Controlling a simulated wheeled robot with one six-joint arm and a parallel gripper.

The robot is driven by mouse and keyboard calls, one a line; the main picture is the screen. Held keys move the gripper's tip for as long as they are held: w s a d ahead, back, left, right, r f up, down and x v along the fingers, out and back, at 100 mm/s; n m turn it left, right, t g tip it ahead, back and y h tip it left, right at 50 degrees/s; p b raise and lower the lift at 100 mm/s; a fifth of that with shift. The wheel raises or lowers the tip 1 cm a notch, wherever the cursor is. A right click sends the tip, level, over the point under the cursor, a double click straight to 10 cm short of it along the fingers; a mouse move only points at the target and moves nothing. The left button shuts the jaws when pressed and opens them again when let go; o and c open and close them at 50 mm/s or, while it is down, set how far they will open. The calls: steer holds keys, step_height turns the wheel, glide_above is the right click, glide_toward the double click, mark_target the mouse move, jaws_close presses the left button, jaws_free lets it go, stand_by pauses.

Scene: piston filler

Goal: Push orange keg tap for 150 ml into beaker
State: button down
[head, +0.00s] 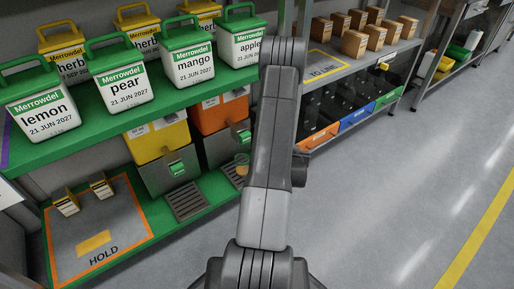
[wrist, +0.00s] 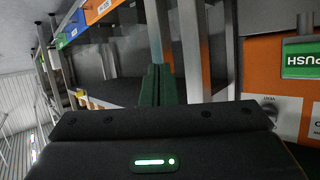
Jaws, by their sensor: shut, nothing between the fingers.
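The orange keg (head: 222,112) stands on the lower green shelf in the head view, partly covered by my arm. Its tap (head: 243,136) has a green push face, which also shows at the right edge of the wrist view as the green PUSH plate (wrist: 303,60). A small beaker (head: 242,168) with an orange tint is below that tap, partly behind my arm; its fill level is too small to read. My gripper (wrist: 157,84) is shut and empty, left of the PUSH plate and apart from it in the wrist view. The head view hides my gripper behind my arm.
A yellow keg (head: 158,140) with a green tap stands left of the orange one, above a drip grate (head: 186,202). Labelled tubs line the shelf above. A HOLD mat (head: 130,222) lies at lower left. Open floor (head: 400,190) is on the right.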

steer(key=s+d+g+h+b, duration=0.3)
steer(key=s+d+h+b, duration=0.1)
steer(key=s+d+h, duration=1)
steer(key=shift+s+d+g+h+b, duration=0.15)
steer(key=shift+d+g+h+b, duration=0.25)
steer(key=shift+d, duration=0.15)
steer(key=shift+a, duration=0.1)
